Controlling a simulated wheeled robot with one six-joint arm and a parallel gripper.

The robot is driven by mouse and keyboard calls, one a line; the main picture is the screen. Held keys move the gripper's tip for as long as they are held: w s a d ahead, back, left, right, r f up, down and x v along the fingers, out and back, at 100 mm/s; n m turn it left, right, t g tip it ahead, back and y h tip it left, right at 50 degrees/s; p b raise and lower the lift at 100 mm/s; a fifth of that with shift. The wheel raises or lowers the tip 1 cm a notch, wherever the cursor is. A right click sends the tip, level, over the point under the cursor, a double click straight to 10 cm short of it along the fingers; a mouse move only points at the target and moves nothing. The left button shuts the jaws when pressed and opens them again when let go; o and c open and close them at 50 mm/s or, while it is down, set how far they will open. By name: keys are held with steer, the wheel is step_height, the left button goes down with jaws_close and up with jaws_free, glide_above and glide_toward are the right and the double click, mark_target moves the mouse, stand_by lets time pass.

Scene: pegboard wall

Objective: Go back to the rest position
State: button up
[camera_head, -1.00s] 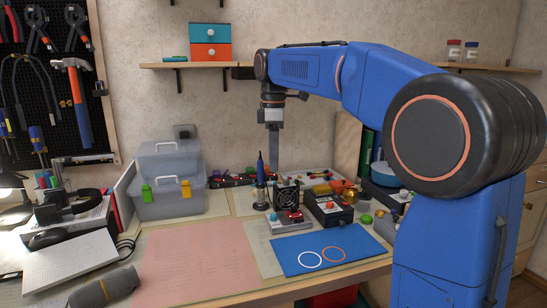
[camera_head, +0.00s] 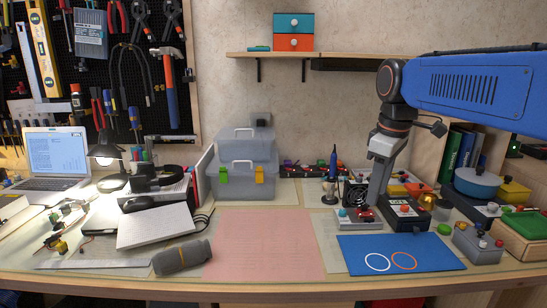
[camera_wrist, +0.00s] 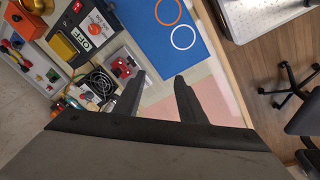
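My gripper (camera_head: 374,204) hangs from my blue arm at the right of the head view, above the electronics side of the workbench. In the wrist view its two dark fingers (camera_wrist: 160,80) stand apart with nothing held between them. Beyond them show the blue mat (camera_wrist: 157,30), the pink sheet and small devices. In the head view the gripper overlaps a small grey device with red parts (camera_head: 359,219); whether they touch is hard to tell, though the wrist view shows the device (camera_wrist: 122,67) apart from the fingers.
The blue mat (camera_head: 350,262) with two rings lies at the front right. A black box (camera_head: 407,217) and other devices crowd behind it. A soldering iron (camera_head: 333,165) stands upright near the fan. The pink sheet (camera_head: 264,240) is clear. A toolbox (camera_head: 248,185) stands behind it.

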steer(key=s+d+f+m+t, duration=0.3)
steer(key=s+f+m, duration=0.6)
steer(key=s+f, duration=0.9)
steer(key=s, duration=0.2)
steer(key=shift+s+d+f+m, duration=0.2)
steer(key=shift+s+f+m, duration=0.1)
